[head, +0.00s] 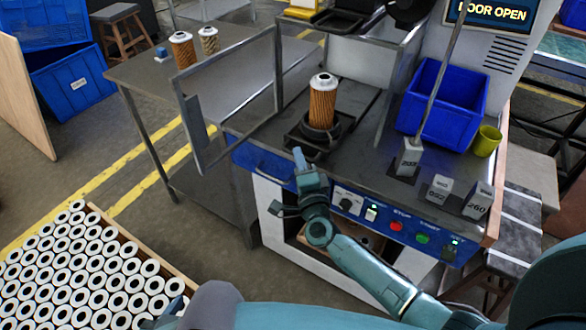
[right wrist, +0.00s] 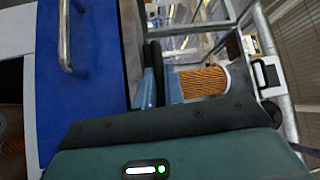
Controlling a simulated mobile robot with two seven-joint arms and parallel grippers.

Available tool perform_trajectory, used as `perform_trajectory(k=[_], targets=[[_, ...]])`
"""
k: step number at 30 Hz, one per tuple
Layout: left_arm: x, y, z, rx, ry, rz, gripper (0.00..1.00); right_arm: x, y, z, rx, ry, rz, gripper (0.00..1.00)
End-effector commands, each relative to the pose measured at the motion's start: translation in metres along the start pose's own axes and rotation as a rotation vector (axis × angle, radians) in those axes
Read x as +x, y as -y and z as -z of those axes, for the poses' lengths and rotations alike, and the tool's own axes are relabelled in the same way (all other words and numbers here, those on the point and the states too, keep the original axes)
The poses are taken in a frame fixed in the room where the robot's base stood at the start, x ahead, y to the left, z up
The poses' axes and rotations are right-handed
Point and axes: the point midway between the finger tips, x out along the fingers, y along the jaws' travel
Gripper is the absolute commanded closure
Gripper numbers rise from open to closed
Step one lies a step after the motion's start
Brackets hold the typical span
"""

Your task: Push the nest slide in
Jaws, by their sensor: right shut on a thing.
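The nest slide (head: 300,135) is a dark plate with a black holder on the machine's worktop. An orange pleated filter cartridge (head: 322,104) with a white cap stands upright in it. The cartridge also shows on its side in the right wrist view (right wrist: 203,82). My right gripper (head: 300,160) is at the worktop's front edge, in front of the nest. Its blue fingers (right wrist: 158,85) are shut on a dark part, seemingly the slide's handle, mostly hidden between them. What seems to be a tip of my left gripper (head: 173,306) shows at the bottom; its jaws are unclear.
A framed guard door (head: 235,98) stands open left of the nest, and a sign (head: 490,13) reads DOOR OPEN. A blue bin (head: 443,103), a yellow cup (head: 486,141) and grey blocks (head: 437,190) stand at right. Many white-topped cartridges (head: 85,265) fill a crate at lower left.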

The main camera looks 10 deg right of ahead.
Motion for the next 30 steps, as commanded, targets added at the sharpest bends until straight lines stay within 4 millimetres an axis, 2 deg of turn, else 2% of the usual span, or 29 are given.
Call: perform_trajectory(k=[5, 6, 13, 30], targets=[[-0.0001, -0.0007, 0.0031, -0.009, -0.006, 0.003, 0.5, -0.0014, -0.0003, -0.0021, 0.002, 0.002, -0.002, 1.0], [-0.0001, -0.0008, 0.0032, -0.01, -0.006, 0.004, 0.5, -0.0014, -0.0003, -0.0022, 0.002, 0.003, -0.002, 0.86], [-0.0001, -0.0005, 0.0032, -0.01, -0.006, 0.005, 0.5, -0.0015, -0.0004, -0.002, 0.002, 0.002, -0.002, 0.67], [-0.0003, 0.001, 0.0009, 0.0, -0.002, 0.004, 0.5, -0.0034, -0.0046, -0.0028, 0.001, 0.003, -0.009, 0.67]])
